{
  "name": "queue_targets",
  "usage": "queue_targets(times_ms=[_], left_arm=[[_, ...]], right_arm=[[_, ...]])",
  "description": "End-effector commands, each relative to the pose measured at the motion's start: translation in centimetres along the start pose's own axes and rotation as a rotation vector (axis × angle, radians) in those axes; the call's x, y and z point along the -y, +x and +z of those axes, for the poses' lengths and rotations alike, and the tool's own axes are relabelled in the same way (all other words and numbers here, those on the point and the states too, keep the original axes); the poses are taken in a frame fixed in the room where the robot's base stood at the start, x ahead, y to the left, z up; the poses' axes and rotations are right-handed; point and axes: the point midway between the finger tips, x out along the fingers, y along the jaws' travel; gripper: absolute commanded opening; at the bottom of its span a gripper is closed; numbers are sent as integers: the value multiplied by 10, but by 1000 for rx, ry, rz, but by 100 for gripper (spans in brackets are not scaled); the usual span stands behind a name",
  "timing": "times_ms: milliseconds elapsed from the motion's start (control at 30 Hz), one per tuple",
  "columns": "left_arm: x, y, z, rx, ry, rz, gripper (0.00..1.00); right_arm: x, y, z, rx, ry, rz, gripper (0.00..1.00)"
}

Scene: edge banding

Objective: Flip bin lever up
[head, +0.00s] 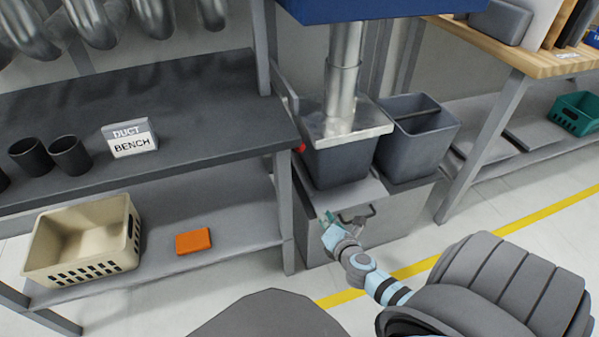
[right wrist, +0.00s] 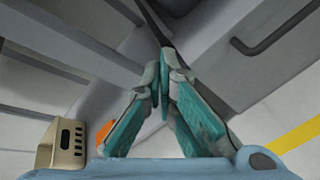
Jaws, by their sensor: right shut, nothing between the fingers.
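A dark grey bin (head: 340,165) sits on a grey cabinet under a metal duct with a flat metal collar. A small red tip (head: 301,148) shows at the bin's left side, by the bench post; it looks like the lever's end, though most of the lever cannot be made out. My right gripper (head: 329,217) is in front of the cabinet, below the bin and the red tip. Its teal fingers (right wrist: 168,75) are closed together and empty in the right wrist view. A dark bar or edge runs just beyond the fingertips; I cannot tell whether they touch. My left gripper is not in view.
The cabinet (head: 398,222) has a dark handle (head: 358,214) close to my right gripper. A second grey bin (head: 418,135) stands to the right. The duct bench (head: 190,120) is on the left, with a beige crate (head: 85,240) and an orange box (head: 193,241) on its lower shelf.

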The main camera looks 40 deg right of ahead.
Motion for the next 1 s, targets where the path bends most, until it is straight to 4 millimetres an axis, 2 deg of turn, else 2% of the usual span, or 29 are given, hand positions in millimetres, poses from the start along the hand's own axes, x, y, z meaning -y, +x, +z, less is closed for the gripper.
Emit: queue_targets(times_ms=[33, 100, 200, 233, 367, 733, 833, 1000], left_arm=[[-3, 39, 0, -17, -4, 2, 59], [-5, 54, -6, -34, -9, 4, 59], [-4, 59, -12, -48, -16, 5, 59], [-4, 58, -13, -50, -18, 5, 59], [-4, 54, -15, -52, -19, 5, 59], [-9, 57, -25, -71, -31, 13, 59], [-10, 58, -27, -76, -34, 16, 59], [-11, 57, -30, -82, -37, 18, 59]], right_arm=[[-17, 14, 5, 82, -183, 103, 0], [-60, 9, 30, 205, -418, 209, 0], [-96, -2, 50, 318, -593, 278, 0], [-102, -3, 54, 335, -618, 285, 0], [-114, 6, 62, 347, -634, 290, 0], [-138, 68, 75, 341, -628, 291, 0], [-142, 78, 78, 341, -627, 291, 0], [-145, 84, 79, 339, -628, 291, 0]])
